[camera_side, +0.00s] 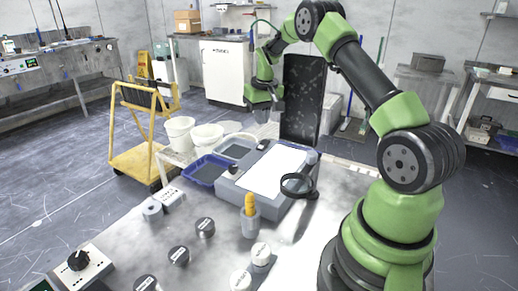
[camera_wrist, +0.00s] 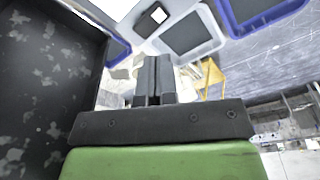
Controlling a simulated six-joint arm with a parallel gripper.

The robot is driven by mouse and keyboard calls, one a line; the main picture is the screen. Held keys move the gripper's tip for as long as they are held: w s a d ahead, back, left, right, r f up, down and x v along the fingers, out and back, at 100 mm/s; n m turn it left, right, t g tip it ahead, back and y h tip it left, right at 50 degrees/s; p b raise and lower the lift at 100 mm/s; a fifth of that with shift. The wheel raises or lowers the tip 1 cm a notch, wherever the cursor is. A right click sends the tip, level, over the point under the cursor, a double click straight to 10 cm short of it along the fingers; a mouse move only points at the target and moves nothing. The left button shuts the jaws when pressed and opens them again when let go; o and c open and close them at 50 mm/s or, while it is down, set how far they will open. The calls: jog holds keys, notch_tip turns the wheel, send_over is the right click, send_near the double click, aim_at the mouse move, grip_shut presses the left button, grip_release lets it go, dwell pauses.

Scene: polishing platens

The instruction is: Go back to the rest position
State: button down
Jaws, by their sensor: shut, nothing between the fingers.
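My gripper (camera_side: 262,113) hangs at the end of my green arm, above the far side of the work table (camera_side: 115,228). Its fingers are shut and empty, pressed together in the wrist view (camera_wrist: 153,78). It is left of a tall dark speckled panel (camera_side: 303,100), which also fills the left of the wrist view (camera_wrist: 45,85). The fingers appear raised clear of the table objects. No marker of a rest position is visible.
Blue-rimmed tray (camera_side: 206,171), grey box with a white sheet (camera_side: 272,170), magnifier (camera_side: 299,186) and cup with yellow handles (camera_side: 250,220) stand on the table. Several dark-topped cylinders (camera_side: 179,256) are at the front.

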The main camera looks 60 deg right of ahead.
jog(key=s+a+r+t, duration=0.3)
jog(key=s+a+r, duration=0.1)
jog(key=a+r, duration=1.15)
jog(key=s+a+r+n+t+y, duration=0.1)
jog(key=s+a, duration=0.4)
jog(key=s, duration=0.3)
jog(key=s+a+r+n+t+y, duration=0.1)
jog(key=s+a, duration=0.5)
jog(key=s, duration=0.3)
jog(key=shift+s+a+r+t+y, duration=0.15)
jog(key=shift+s+t+y, duration=0.15)
jog(key=shift+y, duration=0.1)
